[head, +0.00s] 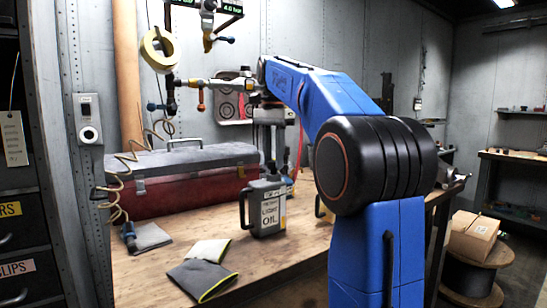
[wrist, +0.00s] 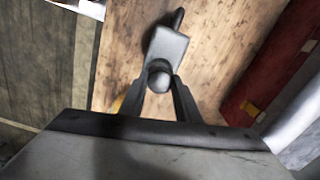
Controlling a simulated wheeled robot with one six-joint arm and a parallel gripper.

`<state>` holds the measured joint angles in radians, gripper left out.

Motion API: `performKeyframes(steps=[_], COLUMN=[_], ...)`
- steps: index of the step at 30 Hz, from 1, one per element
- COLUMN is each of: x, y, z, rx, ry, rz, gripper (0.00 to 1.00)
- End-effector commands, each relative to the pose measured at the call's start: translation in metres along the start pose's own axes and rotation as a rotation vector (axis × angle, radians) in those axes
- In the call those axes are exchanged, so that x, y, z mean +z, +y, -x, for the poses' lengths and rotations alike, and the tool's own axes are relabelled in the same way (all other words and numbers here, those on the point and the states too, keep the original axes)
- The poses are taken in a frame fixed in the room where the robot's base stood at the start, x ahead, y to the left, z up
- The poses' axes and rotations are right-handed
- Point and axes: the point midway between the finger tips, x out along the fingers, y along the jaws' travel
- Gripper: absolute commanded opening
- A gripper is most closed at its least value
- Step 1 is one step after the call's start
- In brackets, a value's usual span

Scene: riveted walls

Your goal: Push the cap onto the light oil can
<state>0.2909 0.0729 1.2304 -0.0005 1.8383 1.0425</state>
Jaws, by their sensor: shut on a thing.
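The light oil can (head: 268,216) is dark grey with a side handle and a white label, and stands upright on the wooden bench. In the wrist view its top (wrist: 168,44) lies just beyond my fingers. My gripper (wrist: 158,90) is shut on a small rounded grey cap (wrist: 159,77). In the head view my gripper (head: 271,166) points down right above the can. The cap overlaps the near part of the can's top in the wrist view; I cannot tell whether they touch. The can's opening is hidden.
A red toolbox (head: 180,188) with a grey lid stands behind and left of the can. Grey cloths (head: 203,270) lie at the front left, and a coiled air hose (head: 118,190) hangs at the left. A yellow item (head: 322,211) is partly hidden by my arm.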

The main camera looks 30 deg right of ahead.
Motion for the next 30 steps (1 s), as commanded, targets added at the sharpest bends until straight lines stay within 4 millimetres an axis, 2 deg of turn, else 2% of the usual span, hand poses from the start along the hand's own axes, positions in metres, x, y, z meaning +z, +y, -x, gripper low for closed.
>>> performKeyframes(steps=[24, 25, 27, 30], x=[0.000, 0.000, 0.000, 0.000], y=[0.000, 0.000, 0.000, 0.000], z=[-0.017, -0.017, -0.017, -0.017], rx=[0.001, 0.001, 0.000, 0.000], ry=[0.000, 0.000, 0.000, 0.000], rz=[0.000, 0.000, 0.000, 0.000], gripper=[0.07, 0.34, 0.51, 0.52])
